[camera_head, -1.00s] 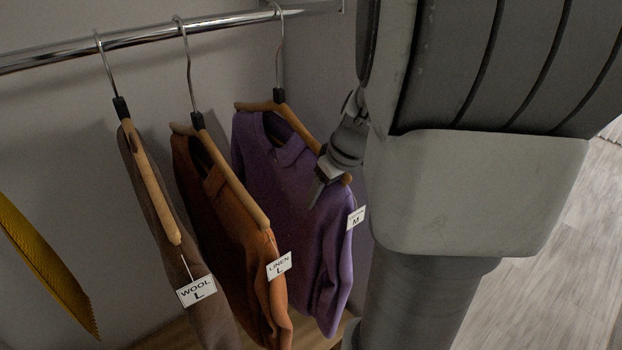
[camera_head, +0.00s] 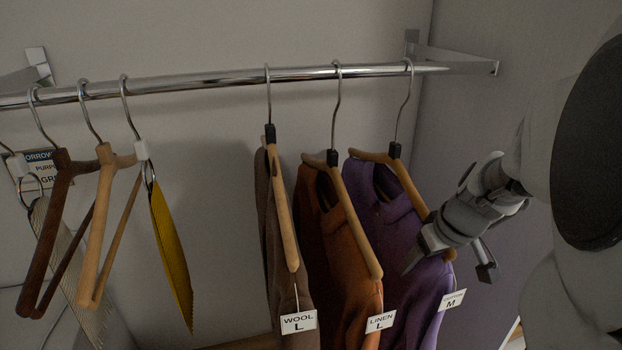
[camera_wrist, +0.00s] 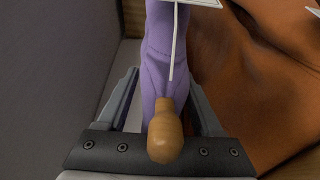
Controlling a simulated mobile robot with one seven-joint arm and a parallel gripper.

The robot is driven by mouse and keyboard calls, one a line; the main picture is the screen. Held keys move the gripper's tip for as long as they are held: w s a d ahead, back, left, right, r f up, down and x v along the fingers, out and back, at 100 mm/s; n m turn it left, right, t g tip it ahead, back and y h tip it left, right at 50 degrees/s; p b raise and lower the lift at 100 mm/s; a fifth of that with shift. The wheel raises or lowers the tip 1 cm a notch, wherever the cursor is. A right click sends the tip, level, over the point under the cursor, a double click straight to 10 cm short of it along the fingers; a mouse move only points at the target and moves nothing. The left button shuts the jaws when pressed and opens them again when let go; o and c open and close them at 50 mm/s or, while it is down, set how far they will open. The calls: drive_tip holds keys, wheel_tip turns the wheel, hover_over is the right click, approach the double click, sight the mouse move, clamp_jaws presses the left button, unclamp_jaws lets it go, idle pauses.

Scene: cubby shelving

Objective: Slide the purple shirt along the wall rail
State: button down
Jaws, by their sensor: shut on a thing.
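The purple shirt (camera_head: 395,230) hangs on a wooden hanger at the right end of the wall rail (camera_head: 210,78). Its tag reads M. My gripper (camera_head: 418,258) is at the right shoulder of the shirt's hanger. In the wrist view the rounded wooden hanger end (camera_wrist: 166,132) and the purple sleeve (camera_wrist: 158,60) lie between the two fingers of my gripper (camera_wrist: 160,110). The fingers are shut on the hanger end. The hanger's hook still sits over the rail. The lower part of the shirt is partly hidden behind the orange shirt.
An orange shirt (camera_head: 340,240) tagged LINEN L hangs close at the purple shirt's left, then a brown garment (camera_head: 270,215) tagged WOOL L. Empty hangers (camera_head: 110,165) and a yellow cloth (camera_head: 170,255) hang farther left. Bare rail lies between. A bracket (camera_head: 455,60) closes the right end.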

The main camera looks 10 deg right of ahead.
unclamp_jaws()
drive_tip(key=shift+r, duration=0.1)
